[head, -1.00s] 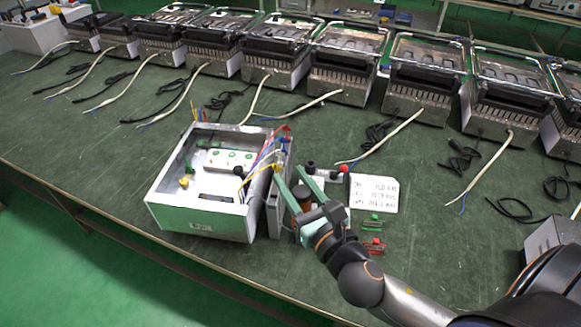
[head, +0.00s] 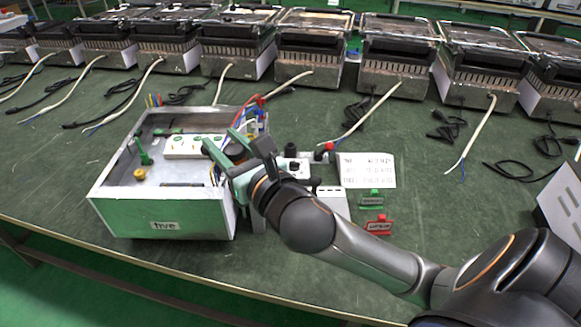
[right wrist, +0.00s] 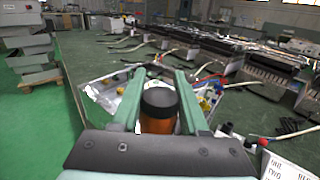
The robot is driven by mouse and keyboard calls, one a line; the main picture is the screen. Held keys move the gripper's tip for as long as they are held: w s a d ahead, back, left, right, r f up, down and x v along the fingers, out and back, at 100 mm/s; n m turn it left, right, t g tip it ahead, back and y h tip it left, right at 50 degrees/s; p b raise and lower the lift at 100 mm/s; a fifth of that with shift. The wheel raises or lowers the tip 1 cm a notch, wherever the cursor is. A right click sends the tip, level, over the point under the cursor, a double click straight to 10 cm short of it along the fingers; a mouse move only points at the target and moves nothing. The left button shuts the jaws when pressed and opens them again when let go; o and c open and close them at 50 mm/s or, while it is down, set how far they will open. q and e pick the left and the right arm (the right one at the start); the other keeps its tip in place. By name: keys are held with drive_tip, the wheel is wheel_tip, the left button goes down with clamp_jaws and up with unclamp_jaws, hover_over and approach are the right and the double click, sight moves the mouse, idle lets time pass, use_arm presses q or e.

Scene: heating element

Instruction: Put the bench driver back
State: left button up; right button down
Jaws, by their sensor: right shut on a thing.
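My right gripper (head: 224,150) is shut on the bench driver (head: 238,151). In the right wrist view its orange handle with a black end (right wrist: 160,108) stands between the two green fingers. The gripper is over the right side of an open grey metal box (head: 165,212). The driver's lower part is hidden, so I cannot tell whether it touches anything. The box holds a white block with green marks (head: 190,146), a green post (head: 143,152) and a yellow knob (head: 139,174). My left gripper is not in view.
Right of the box lie a white written card (head: 367,170), a green tag (head: 371,198) and a red tag (head: 378,226). Black and red knobs (head: 325,150) stand near the card. Several heater units (head: 397,60) with loose cables line the back of the green bench.

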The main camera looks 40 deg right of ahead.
drive_tip(key=shift+a+r, duration=0.15)
drive_tip(key=shift+r, duration=0.25)
